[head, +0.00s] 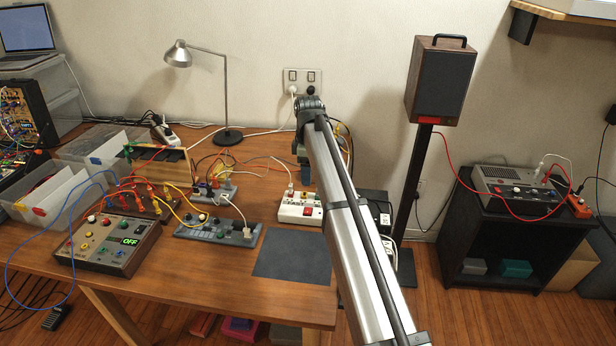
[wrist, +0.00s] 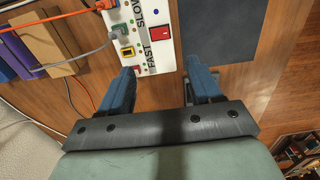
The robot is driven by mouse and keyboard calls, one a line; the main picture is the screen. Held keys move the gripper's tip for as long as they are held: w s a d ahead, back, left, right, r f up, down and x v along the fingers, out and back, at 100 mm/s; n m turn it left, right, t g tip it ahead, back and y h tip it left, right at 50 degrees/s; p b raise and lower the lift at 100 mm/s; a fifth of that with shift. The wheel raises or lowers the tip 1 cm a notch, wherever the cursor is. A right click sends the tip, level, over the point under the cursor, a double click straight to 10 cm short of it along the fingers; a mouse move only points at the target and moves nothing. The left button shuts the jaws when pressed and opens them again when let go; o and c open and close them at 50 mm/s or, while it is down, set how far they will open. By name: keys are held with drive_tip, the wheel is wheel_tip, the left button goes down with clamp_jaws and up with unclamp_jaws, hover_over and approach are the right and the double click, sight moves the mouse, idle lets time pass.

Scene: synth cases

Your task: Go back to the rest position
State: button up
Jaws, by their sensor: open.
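My gripper (wrist: 158,75) shows in the wrist view with its two blue fingers spread apart and nothing between them. The left fingertip overlaps the near end of a white socket box (wrist: 143,50) marked SLOW and FAST; I cannot tell whether they touch. In the head view my gripper (head: 304,172) hangs above the table (head: 210,275) behind the white box (head: 290,212), partly hidden by my arm.
The dark mat (head: 290,256) lies clear at the table's front right. A control box reading OFF (head: 105,245), a grey unit (head: 215,233) and many loose cables fill the left. A desk lamp (head: 226,100) stands behind. A speaker (head: 440,82) on a stand is right of my arm.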

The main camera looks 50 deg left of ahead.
drive_tip(key=shift+w, duration=0.1)
idle(0.5)
